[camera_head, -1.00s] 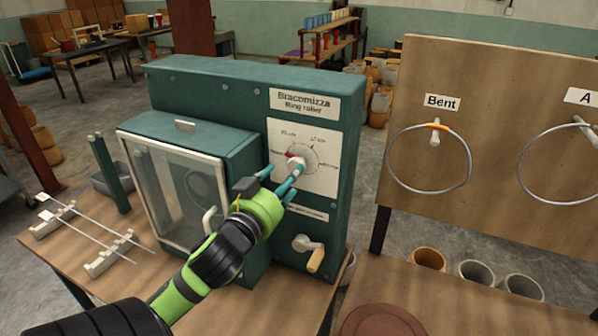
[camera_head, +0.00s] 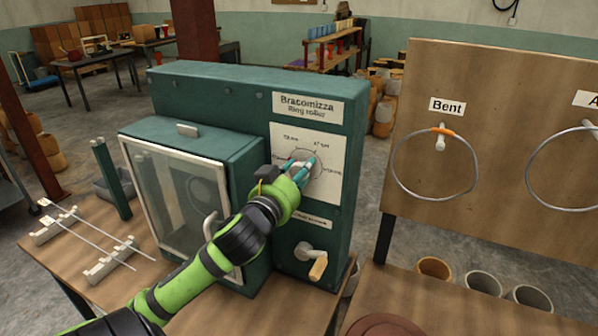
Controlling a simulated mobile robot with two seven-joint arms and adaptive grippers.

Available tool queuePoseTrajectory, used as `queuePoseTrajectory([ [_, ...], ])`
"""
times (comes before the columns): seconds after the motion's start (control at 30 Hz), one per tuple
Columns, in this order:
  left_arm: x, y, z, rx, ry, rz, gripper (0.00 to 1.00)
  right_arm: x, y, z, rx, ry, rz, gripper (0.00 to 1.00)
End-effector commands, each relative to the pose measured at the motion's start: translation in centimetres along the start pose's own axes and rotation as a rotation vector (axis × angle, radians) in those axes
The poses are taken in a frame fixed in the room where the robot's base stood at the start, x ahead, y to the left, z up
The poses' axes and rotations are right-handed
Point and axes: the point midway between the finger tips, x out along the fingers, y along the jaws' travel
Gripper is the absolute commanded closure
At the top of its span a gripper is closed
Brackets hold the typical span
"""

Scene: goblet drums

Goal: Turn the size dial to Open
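The size dial (camera_head: 316,157) is a round grey dial on the white label plate of the teal Bracomizza ring roller (camera_head: 347,120). Small printed labels ring it; they are too small to read surely. My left gripper (camera_head: 300,167) is at the dial, its teal fingertips on either side of the knob's place. The gripper covers the knob and its pointer, so I cannot see the setting or whether the fingers press on the knob. My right gripper is not in view.
A crank with a wooden handle (camera_head: 318,268) sits below the dial. A glass-fronted door with a handle (camera_head: 165,185) is left of it. Rods lie on holders (camera_head: 105,268) on the bench. A wooden board (camera_head: 470,90) with hanging rings (camera_head: 399,180) stands at right.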

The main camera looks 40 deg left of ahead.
Motion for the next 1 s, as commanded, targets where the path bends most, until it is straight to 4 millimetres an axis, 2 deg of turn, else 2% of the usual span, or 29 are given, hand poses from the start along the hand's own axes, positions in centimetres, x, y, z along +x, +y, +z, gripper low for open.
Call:
queuePoseTrajectory([
  [0.2, 0.0, 0.0, -0.1, -0.023, -0.001, 0.0, 0.93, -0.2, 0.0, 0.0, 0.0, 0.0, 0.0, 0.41],
  [0.57, 0.0, 0.0, -0.1, -0.248, -0.001, 0.0, 0.93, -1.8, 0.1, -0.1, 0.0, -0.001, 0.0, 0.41],
  [0.9, 0.0, 0.0, 0.0, -0.262, 0.001, 0.001, 0.93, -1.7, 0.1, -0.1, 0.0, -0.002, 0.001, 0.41],
  [0.93, 0.0, 0.0, -0.1, -0.262, 0.001, 0.001, 0.49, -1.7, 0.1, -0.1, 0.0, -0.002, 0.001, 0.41],
  [0.97, 0.0, 0.0, -0.1, -0.262, 0.001, 0.001, 0.37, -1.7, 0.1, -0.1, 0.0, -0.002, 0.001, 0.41],
  [1.0, 0.0, 0.0, -0.1, -0.262, 0.001, 0.001, 0.36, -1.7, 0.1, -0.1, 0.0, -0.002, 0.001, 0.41],
])
